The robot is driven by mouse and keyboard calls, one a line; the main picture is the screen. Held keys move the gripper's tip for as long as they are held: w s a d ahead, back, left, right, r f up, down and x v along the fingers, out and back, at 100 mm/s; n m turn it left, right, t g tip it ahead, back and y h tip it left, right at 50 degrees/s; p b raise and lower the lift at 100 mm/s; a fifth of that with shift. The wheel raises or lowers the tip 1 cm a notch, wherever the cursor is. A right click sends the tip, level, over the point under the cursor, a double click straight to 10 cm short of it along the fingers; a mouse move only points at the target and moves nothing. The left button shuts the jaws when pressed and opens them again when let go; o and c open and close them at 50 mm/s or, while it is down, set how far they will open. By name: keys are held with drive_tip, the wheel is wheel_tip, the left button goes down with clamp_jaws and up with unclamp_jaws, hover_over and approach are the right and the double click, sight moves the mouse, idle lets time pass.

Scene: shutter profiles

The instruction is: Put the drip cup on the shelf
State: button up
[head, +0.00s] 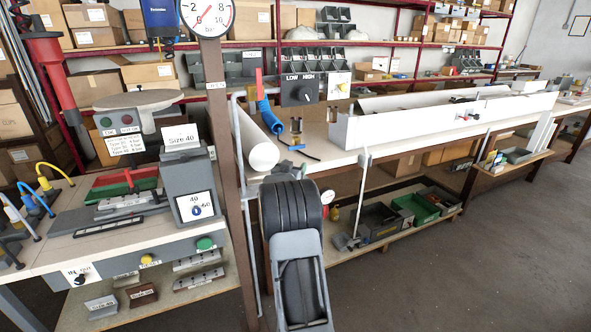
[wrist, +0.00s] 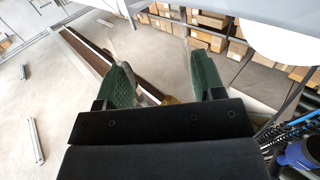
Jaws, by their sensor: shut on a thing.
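My gripper (wrist: 163,80) shows in the wrist view as two green, textured fingers with a gap between them. A pale, see-through thing (wrist: 151,88) seems to be held in the gap, with a small amber patch near its lower right. It is probably the drip cup, but its outline is hard to make out. In the head view my gripper is hidden, with my dark arm in the middle foreground. The lower shelf (head: 385,228) under the long bench holds bins and has bare patches.
A white pipe (head: 256,140) and a long white profile (head: 430,116) lie on the bench. Grey and green bins (head: 417,208) stand on the lower shelf. The floor (head: 480,270) at right is clear.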

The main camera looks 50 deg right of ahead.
drive_tip(key=shift+w+d+f, duration=0.25)
drive_tip(key=shift+d, duration=0.25)
drive_tip(key=shift+w+d+f, duration=0.2)
drive_tip(key=shift+d, duration=0.3)
drive_tip(key=shift+a+f, duration=0.1)
drive_tip(key=shift+f, duration=0.25)
drive_tip(key=shift+f, duration=0.15)
drive_tip(key=o, duration=0.9)
